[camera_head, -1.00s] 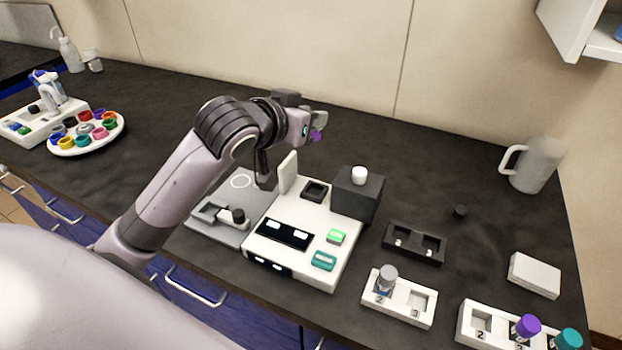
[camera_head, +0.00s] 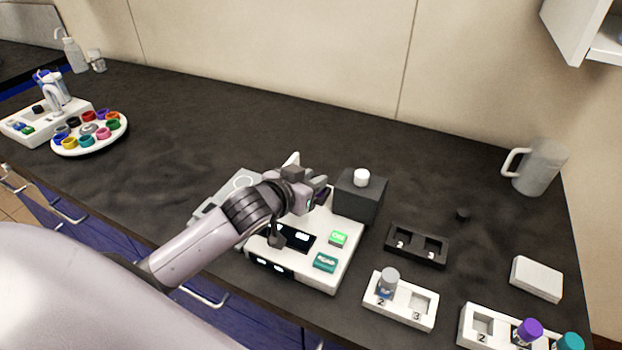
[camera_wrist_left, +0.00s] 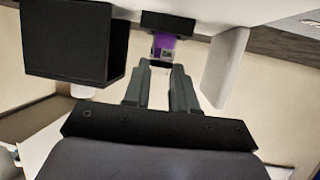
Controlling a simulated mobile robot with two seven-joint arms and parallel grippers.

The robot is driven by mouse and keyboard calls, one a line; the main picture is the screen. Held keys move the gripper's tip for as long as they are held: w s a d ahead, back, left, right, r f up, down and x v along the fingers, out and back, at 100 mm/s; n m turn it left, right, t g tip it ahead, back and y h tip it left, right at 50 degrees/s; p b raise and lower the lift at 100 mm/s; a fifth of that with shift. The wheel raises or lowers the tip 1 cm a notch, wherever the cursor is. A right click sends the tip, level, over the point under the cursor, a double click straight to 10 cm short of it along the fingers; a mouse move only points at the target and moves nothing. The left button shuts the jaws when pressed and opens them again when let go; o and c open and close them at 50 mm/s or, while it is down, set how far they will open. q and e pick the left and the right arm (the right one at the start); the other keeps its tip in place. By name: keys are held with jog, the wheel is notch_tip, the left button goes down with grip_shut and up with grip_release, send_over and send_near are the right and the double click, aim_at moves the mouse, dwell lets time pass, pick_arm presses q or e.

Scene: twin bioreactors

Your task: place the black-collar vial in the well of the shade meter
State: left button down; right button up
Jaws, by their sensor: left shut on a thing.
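My left gripper (camera_head: 322,190) is over the white shade meter (camera_head: 345,235), at the spot of its well. The gripper hides that spot in the head view. In the left wrist view the fingers (camera_wrist_left: 161,72) are shut on a vial with a purple body (camera_wrist_left: 176,45) and a pale label. The dark well piece (camera_wrist_left: 168,22) of the meter shows right at the vial's far end. I cannot tell whether the vial is inside the well or just above it. Its black collar is not clearly visible. My right gripper is not in view.
A black block (camera_head: 352,203) with a white knob stands beside the gripper, and an upright white flap (camera_wrist_left: 224,68) stands on its other side. A black two-slot rack (camera_head: 416,258), white racks (camera_head: 400,314) with vials, and a jug (camera_head: 541,168) are to the right.

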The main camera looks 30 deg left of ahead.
pick_arm(q)
jog(key=c, duration=0.9)
grip_release()
jog(key=shift+f, duration=0.1)
jog(key=v, duration=1.2)
